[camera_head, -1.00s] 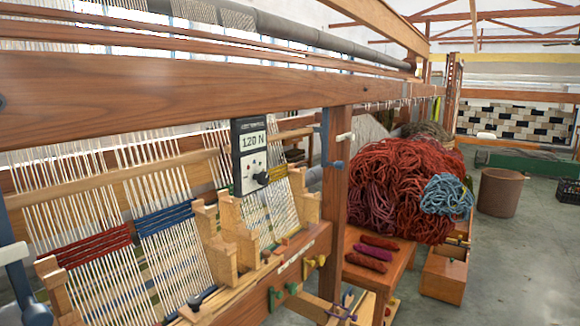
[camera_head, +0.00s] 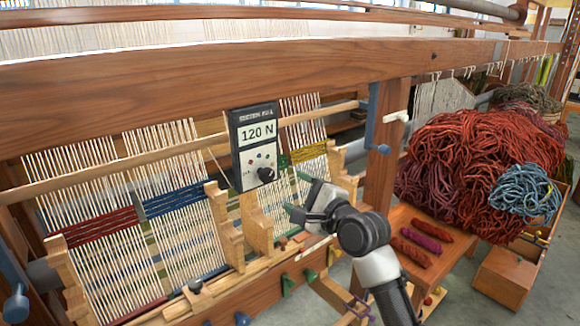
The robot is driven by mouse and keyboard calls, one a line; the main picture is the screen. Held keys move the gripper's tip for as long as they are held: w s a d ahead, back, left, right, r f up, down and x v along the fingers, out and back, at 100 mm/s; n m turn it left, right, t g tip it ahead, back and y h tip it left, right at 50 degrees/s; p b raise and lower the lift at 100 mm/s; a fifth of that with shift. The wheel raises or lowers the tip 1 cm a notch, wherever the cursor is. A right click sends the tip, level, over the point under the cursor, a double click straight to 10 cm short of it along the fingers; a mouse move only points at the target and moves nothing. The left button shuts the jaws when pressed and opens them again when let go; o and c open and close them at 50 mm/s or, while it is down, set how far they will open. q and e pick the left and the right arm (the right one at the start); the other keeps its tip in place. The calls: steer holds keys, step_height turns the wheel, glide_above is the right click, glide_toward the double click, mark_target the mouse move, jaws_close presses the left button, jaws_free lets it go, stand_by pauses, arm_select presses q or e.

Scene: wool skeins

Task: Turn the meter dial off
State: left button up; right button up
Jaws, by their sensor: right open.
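The meter (camera_head: 254,147) is a dark box with a light face, and its display reads 120 N. It hangs at the front of the loom. Its dial (camera_head: 265,174) is a black knob at the lower right of the face, below an arc of small coloured marks. My right gripper (camera_head: 297,194) is open and empty, to the right of and below the dial, apart from it in the picture. The gap in depth is hard to tell. My left gripper is not in view.
The loom's wooden beam (camera_head: 200,80) runs above the meter, and warp threads hang behind it. Wooden blocks (camera_head: 258,226) stand just below the meter. A loom post (camera_head: 382,165) stands to the right. A large red wool pile (camera_head: 475,165) lies further right.

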mark_target(269, 177)
steer(key=p+x, duration=0.2)
steer(key=x, duration=0.7)
steer(key=shift+a, duration=0.4)
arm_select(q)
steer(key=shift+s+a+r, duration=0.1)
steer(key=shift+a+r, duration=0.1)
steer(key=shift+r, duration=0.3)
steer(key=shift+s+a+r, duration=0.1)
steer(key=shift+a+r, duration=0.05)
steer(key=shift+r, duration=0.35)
arm_select(e)
steer(key=shift+w+a, duration=0.4)
steer(key=shift+w, duration=0.2)
steer(key=c, duration=0.9)
steer(key=shift+f, duration=0.1)
